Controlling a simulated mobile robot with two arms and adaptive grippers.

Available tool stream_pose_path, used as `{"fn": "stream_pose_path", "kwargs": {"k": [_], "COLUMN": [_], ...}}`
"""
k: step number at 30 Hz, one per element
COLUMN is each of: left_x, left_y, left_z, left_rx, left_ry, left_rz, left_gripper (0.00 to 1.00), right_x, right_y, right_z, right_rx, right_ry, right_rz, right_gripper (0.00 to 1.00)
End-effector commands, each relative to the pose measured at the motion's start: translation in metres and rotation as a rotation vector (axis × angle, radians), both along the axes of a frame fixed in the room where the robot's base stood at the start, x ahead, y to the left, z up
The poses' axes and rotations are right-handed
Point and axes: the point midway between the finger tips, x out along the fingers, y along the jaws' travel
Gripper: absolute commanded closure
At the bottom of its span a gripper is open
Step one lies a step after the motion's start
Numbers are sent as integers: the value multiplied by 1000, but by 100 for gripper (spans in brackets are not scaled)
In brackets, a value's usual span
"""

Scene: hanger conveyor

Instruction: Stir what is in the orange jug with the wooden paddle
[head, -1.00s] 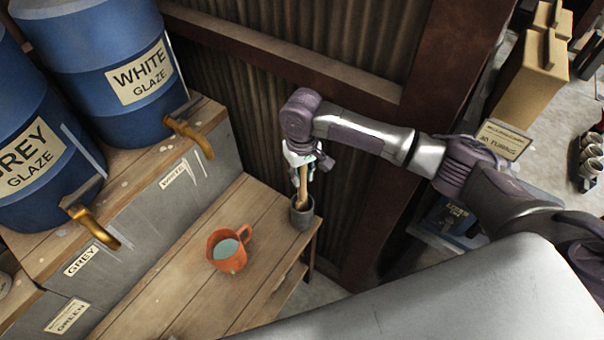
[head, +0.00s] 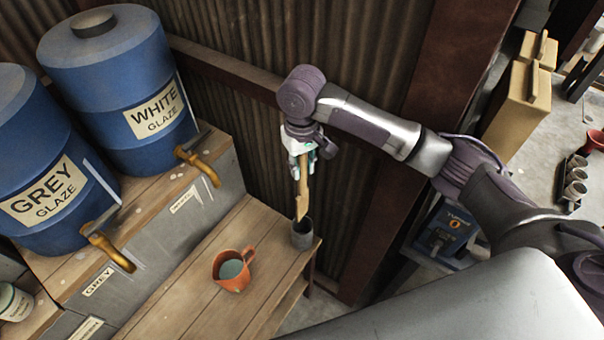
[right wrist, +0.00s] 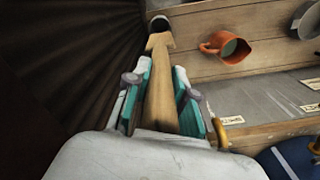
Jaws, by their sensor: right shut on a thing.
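The orange jug (head: 232,270) stands upright on the wooden bench, with grey-green liquid inside and its handle toward the back right. It also shows in the right wrist view (right wrist: 225,47). My right gripper (head: 302,158) is shut on the wooden paddle (head: 302,195), which hangs down with its tip just above or at the rim of a dark grey pot (head: 303,236). In the right wrist view the paddle (right wrist: 160,85) lies between the teal finger pads (right wrist: 160,95) and points toward the pot (right wrist: 159,24). My left gripper is not in view.
Blue barrels marked white glaze (head: 115,90) and grey glaze (head: 45,170), with brass taps, stand on a raised step at left. A corrugated wall (head: 240,110) rises close behind the bench (head: 195,300). Bare planks lie between jug and pot.

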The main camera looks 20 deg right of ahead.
Motion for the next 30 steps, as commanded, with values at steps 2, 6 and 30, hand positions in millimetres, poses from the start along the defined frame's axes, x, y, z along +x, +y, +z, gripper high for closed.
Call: {"fn": "stream_pose_path", "kwargs": {"k": [2,6,30], "left_x": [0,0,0], "left_y": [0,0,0], "left_z": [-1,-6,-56], "left_rx": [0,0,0], "left_ry": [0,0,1], "left_rz": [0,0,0], "left_gripper": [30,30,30], "right_x": [0,-1,-58], "right_y": [3,24,235], "right_z": [4,5,-7], "right_rx": [2,2,-1], "right_ry": [-3,-4,-3], "right_rz": [9,66,787], "right_gripper": [100,100,100]}}
